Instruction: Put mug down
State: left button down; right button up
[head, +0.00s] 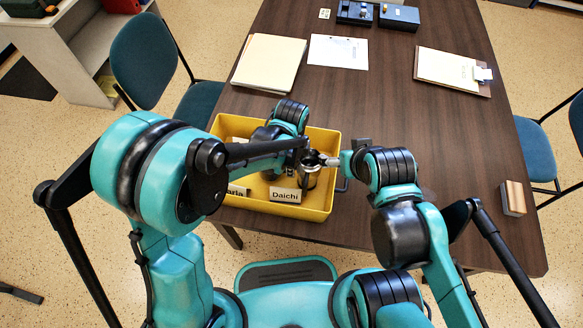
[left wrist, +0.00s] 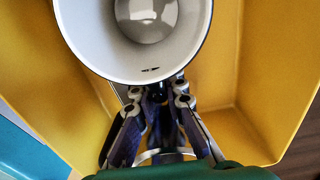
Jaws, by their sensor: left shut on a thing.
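The mug (head: 311,178) is at the right end of the yellow tray (head: 325,205) in the head view. Its outside looks dark. In the left wrist view the mug (left wrist: 90,50) is large, with a pale inside and a dark rim. My left gripper (left wrist: 162,92) is shut on the mug, its two fingers against the near side. In the head view my left gripper (head: 317,161) is at the mug, partly mixed in with the arms. Whether the mug's base touches the tray floor is hidden. I cannot make out my right gripper's fingers clearly.
The tray has name cards, one reading Daichi (head: 285,194), the other partly covered. It stands at the near edge of the brown table (head: 400,110). Folders (head: 270,62), a paper (head: 338,51) and a clipboard (head: 450,72) lie farther back. A small block (head: 513,197) is at right.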

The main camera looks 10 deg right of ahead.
pick_arm(q)
jog(key=shift+f+b, duration=0.25)
jog(key=shift+b, duration=0.05)
jog(key=c, duration=2)
grip_release()
jog(key=shift+f, duration=0.1)
jog(key=o, duration=0.4)
jog(key=shift+r, duration=0.2)
